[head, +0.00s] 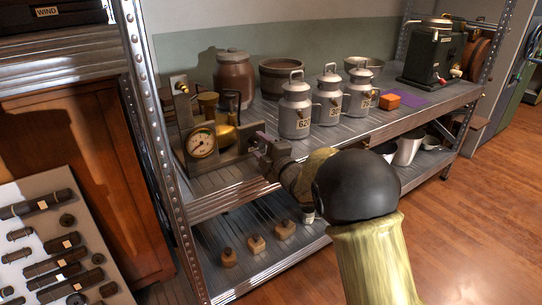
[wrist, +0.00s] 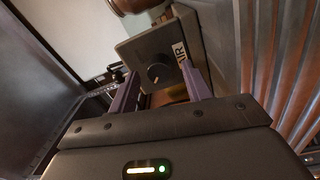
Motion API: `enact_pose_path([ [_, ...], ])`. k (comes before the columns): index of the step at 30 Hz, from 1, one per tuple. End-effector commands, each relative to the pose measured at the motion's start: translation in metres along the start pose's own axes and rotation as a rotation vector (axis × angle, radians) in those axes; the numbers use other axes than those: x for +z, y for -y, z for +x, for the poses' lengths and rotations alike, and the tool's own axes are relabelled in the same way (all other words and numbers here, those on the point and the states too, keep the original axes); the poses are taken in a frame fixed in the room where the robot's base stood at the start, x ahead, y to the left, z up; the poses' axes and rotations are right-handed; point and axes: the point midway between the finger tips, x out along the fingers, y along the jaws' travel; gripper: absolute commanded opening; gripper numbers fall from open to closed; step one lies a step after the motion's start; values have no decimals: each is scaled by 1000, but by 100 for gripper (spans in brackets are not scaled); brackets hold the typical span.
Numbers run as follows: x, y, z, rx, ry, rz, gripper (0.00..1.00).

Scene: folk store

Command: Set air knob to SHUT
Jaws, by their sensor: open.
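The air knob (wrist: 158,73) is a small round dark knob on the grey face of a box (wrist: 135,50) in the wrist view. A white label (wrist: 180,51) reading AIR is on the box, right of the knob. No SHUT mark is legible. In the head view my gripper (head: 262,152) is beside the gauge (head: 201,143) and brass tank (head: 222,133); the knob cannot be made out there.
Grey metal cans (head: 295,108) stand right of my gripper on the shelf (head: 345,128), with a brown jar (head: 233,77) behind. A steel shelf post (head: 150,110) rises left of the gauge. Small wooden pieces (head: 257,243) lie on the lower shelf. The wooden floor (head: 480,210) at right is clear.

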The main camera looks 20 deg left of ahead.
Motion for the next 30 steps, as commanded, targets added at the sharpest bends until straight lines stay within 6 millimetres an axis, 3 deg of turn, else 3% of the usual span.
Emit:
enact_pose_path([
  [8, 0, -2, -27, 0, 2, 2, 49],
  [30, 1, 0, -157, -2, 4, 1, 49],
])
